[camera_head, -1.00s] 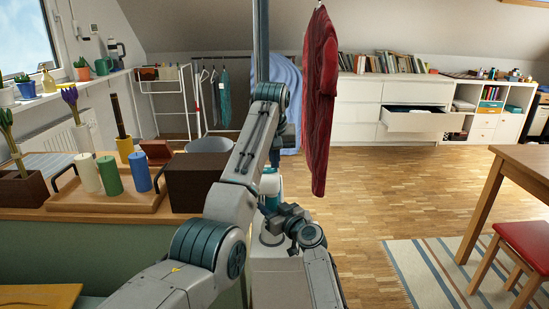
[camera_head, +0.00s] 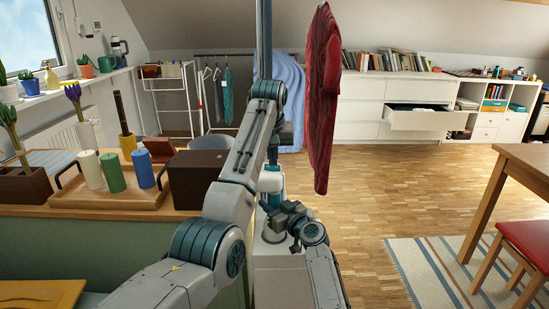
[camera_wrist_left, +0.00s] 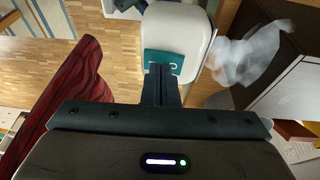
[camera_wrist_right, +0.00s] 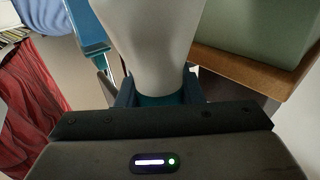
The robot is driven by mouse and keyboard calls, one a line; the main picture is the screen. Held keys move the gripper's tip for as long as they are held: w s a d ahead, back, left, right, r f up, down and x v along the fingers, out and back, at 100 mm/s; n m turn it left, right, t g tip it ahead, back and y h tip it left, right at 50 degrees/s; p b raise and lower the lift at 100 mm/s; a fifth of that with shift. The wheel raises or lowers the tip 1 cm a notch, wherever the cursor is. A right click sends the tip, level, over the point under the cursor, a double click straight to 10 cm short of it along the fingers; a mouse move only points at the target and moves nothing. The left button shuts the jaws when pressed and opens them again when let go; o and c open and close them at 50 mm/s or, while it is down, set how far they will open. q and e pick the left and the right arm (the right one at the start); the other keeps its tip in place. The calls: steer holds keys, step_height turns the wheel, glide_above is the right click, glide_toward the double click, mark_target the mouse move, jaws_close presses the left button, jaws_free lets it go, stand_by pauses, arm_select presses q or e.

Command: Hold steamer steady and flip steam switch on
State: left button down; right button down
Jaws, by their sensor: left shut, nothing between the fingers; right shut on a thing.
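The steamer (camera_head: 270,181) is a white body with teal parts, roughly upright in the head view, left of the hanging red garment (camera_head: 322,100). In the left wrist view its white body (camera_wrist_left: 182,28) carries a teal patch (camera_wrist_left: 160,62), apparently the switch. My left gripper (camera_wrist_left: 161,72) is shut and empty, its fingertips at this patch; contact is hard to judge. A whitish steam plume (camera_wrist_left: 250,55) shows beside the steamer. My right gripper (camera_wrist_right: 160,97) is shut on the steamer's teal part, below its pale body (camera_wrist_right: 155,40). My arms partly hide the steamer in the head view.
A counter with a wooden tray (camera_head: 150,199) of candles and a dark brown box (camera_head: 196,175) stands at left. A table (camera_head: 515,165) and red stool (camera_head: 525,238) stand at right. Open wood floor (camera_head: 400,190) lies between.

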arm_select(q)
steer(key=w+d+v, duration=0.1)
steer(key=d+v, duration=0.2)
steer(key=v, duration=1)
steer(key=shift+r, duration=0.5)
arm_select(e)
steer(key=c, duration=0.9)
jaws_free()
